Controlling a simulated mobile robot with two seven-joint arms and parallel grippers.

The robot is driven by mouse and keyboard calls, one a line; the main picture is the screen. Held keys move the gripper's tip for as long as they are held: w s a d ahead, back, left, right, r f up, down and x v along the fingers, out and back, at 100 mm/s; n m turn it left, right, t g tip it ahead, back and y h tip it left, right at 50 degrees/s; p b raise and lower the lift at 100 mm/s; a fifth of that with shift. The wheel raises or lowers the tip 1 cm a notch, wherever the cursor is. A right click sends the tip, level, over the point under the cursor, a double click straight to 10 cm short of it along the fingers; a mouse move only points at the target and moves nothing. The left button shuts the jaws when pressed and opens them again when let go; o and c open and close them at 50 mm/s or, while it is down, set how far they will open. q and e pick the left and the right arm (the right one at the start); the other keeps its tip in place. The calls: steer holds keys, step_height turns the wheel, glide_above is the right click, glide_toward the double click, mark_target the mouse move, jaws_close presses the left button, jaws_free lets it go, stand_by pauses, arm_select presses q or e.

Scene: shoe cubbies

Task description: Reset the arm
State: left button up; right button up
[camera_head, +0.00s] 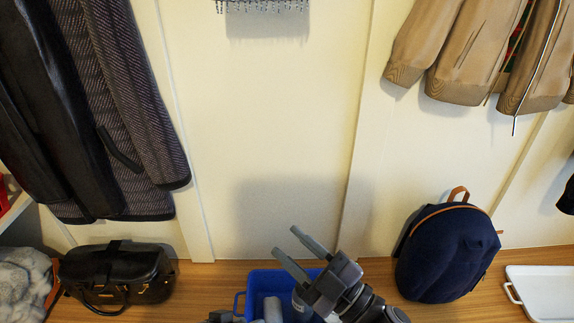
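My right gripper (286,242) comes up from the bottom edge, right of centre. Its two grey fingers point up and left and stand apart with nothing between them. It is in front of a blue bin (257,281) and hides part of it. A small dark part (220,316) at the bottom edge, left of the bin, may belong to my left gripper; its fingers cannot be made out.
The blue bin stands on a wooden surface (205,285); something grey shows in it. A black handbag (117,272) is left, a navy backpack (447,252) right, a white tray (545,285) far right. Dark coats (80,110) and tan jackets (465,50) hang above.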

steer(key=s+d+f+m+t+h+p, duration=0.15)
steer(key=s+d+f+m+h, duration=0.25)
steer(key=d+f+m+h, duration=0.85)
arm_select(q)
steer(key=s+a+r+t+y, duration=0.1)
steer(key=s+a+t+y, duration=0.2)
steer(key=s+a, duration=0.8)
steer(key=shift+a+m+t+y, duration=0.3)
steer(key=shift+m+y, duration=0.1)
steer(key=shift+y, duration=0.1)
arm_select(e)
steer(key=s+d+f+m+g+h, duration=0.2)
steer(key=s+d+f+m+g, duration=0.1)
steer(key=s+d+f, duration=0.3)
steer(key=s+f+g, duration=0.1)
steer(key=s+f, duration=0.1)
steer(key=s, duration=0.2)
steer(key=shift+d+f, duration=0.2)
steer(key=shift+f, duration=0.2)
steer(key=shift+s+h, duration=0.1)
steer(key=shift+h, duration=0.15)
